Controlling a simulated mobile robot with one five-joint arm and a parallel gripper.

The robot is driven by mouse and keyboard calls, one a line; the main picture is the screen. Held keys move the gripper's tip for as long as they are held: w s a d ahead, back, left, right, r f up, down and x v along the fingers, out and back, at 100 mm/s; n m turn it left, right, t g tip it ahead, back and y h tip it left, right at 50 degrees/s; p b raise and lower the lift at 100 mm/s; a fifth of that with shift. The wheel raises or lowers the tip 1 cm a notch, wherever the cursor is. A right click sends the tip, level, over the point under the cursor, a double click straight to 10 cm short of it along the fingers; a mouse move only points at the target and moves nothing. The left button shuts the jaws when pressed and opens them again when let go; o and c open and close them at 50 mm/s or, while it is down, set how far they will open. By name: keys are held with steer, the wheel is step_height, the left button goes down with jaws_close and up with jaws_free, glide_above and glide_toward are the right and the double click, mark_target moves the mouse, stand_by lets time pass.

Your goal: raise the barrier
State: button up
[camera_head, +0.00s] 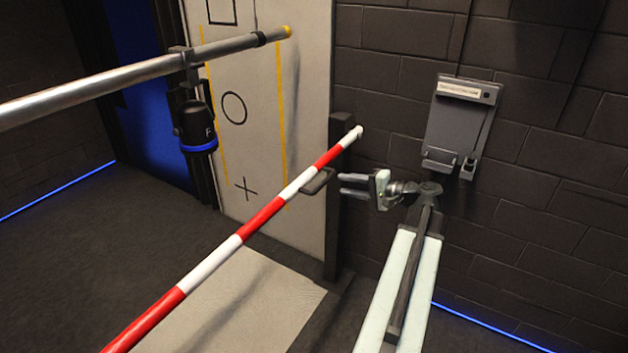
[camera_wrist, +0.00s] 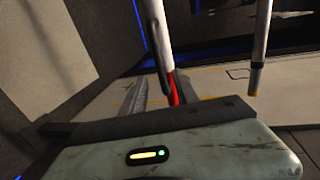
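The red-and-white striped barrier pole (camera_head: 265,215) slopes up from the lower left to a dark post (camera_head: 338,215). A dark loop handle (camera_head: 318,181) sticks out from its upper part. My gripper (camera_head: 342,185) is just right of the handle, with its two fingers pointing left toward it. In the wrist view, the barrier pole (camera_wrist: 160,48) shows beyond and between my fingers (camera_wrist: 166,92).
A metal rail (camera_head: 130,78) with a yellow tip crosses the upper left, with a black lamp-like device (camera_head: 195,125) below it. A pale panel with drawn shapes (camera_head: 262,100) stands behind. A grey box (camera_head: 460,125) hangs on the brick wall at right.

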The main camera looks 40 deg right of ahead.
mark_target(325, 180)
steer(key=b+x, duration=0.1)
steer(key=x, duration=0.7)
steer(key=shift+b, duration=0.3)
jaws_close()
steer(key=shift+a, duration=0.1)
stand_by(0.8)
